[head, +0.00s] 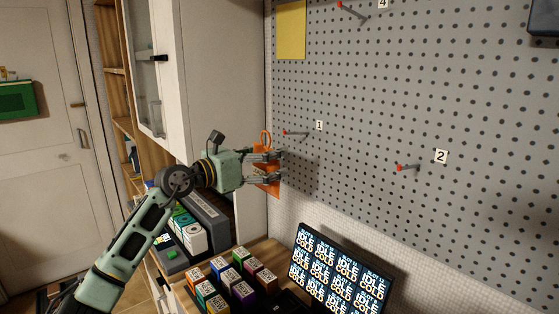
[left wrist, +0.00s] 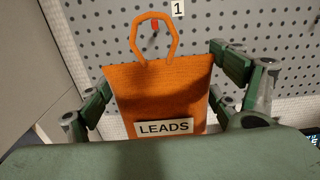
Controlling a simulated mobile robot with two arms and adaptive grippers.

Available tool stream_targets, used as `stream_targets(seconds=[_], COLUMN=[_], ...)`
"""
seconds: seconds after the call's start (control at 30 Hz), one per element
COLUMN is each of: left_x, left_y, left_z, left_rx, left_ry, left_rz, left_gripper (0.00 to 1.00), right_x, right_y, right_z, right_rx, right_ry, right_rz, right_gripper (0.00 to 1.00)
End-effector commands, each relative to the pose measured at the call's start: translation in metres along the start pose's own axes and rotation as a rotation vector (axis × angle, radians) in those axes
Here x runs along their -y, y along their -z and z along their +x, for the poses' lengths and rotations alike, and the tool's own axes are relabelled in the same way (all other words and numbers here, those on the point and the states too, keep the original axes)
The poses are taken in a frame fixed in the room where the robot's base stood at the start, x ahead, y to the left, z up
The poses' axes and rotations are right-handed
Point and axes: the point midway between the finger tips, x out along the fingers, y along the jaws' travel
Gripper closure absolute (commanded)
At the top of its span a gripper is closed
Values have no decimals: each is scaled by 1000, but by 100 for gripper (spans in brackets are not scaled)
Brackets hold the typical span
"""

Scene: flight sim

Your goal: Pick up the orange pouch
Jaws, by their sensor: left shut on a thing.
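The orange pouch (head: 273,187) is at the pegboard by the peg marked 1 (head: 297,133). In the left wrist view the pouch (left wrist: 165,90) is upright, with a "LEADS" label low on its front and an orange loop on top. The red tip of the peg (left wrist: 155,27) shows through the loop. In the head view the loop sits just left of the tip, seemingly clear of it. My left gripper (head: 278,167) is shut on the pouch, with a finger at each side edge. Its palm hides the pouch's bottom in the wrist view. My right gripper is not in view.
The pegboard (head: 420,100) has other bare pegs, including one marked 2 (head: 408,167). Below stand several small coloured boxes (head: 243,293) and a screen (head: 340,268). A white cabinet (head: 220,90) is close behind my left arm. A grey binder-like case (head: 208,215) sits under it.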

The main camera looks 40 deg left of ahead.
Motion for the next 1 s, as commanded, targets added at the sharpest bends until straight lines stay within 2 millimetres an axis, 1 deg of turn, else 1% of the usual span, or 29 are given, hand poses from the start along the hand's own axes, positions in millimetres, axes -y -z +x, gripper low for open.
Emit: stream_targets(seconds=[0.03,0.2,0.4,0.5,0.7,1.0], left_x=[0,0,0,0,0,0], left_y=[3,2,1,0,0,-1], left_z=[-10,-39,-67,-76,-85,-86], left_rx=[3,4,4,3,2,2], left_ry=[0,-1,-1,-1,-1,0], left_rz=[-2,-1,-2,0,0,0], left_gripper=[45,45,45,45,45,45], right_x=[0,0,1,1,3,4], right_y=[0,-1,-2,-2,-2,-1], right_z=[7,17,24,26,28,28], right_rx=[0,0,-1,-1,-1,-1], right_ry=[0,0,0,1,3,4], right_rz=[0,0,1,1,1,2], right_gripper=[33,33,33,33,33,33])
